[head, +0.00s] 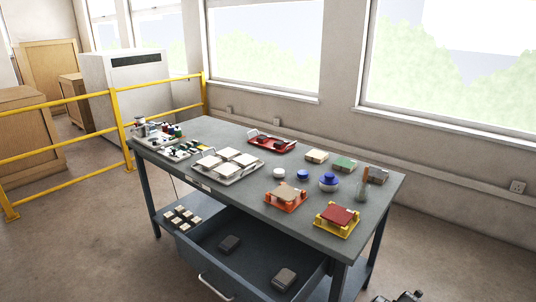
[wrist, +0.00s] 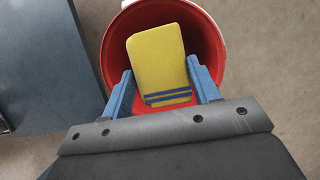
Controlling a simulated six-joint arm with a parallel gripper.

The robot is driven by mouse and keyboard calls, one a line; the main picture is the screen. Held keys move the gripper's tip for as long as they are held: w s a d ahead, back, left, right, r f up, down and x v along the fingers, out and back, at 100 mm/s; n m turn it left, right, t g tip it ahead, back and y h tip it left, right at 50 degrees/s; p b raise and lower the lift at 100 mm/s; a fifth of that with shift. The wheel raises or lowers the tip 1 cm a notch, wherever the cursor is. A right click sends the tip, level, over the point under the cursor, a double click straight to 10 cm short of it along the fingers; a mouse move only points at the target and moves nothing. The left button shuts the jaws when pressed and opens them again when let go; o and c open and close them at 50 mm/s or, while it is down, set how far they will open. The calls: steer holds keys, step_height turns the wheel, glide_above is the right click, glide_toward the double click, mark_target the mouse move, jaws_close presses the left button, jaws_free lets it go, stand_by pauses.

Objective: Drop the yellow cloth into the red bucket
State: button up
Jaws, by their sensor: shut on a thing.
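The yellow cloth (wrist: 158,60) is a folded yellow pad with two dark blue stripes near its lower end. My gripper (wrist: 163,82), with blue fingers, is shut on the cloth at its striped end in the wrist view. The near side of the bucket is hidden by my gripper. Neither the cloth nor the bucket shows in the head view.
In the wrist view a blue-grey surface (wrist: 45,60) stands close to the left of the bucket. Bare floor (wrist: 275,60) lies to the right. In the head view a workbench (head: 240,190) holds trays and tiles, its drawer (head: 255,262) open. A yellow railing (head: 60,103) stands at left.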

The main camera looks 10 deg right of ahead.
steer(key=o, duration=1)
steer(key=shift+o, duration=0.2)
steer(key=shift+r, duration=0.1)
steer(key=shift+v, duration=0.9)
steer(key=v, duration=1.5)
steer(key=shift+r, duration=0.2)
steer(key=shift+x, duration=7.55)
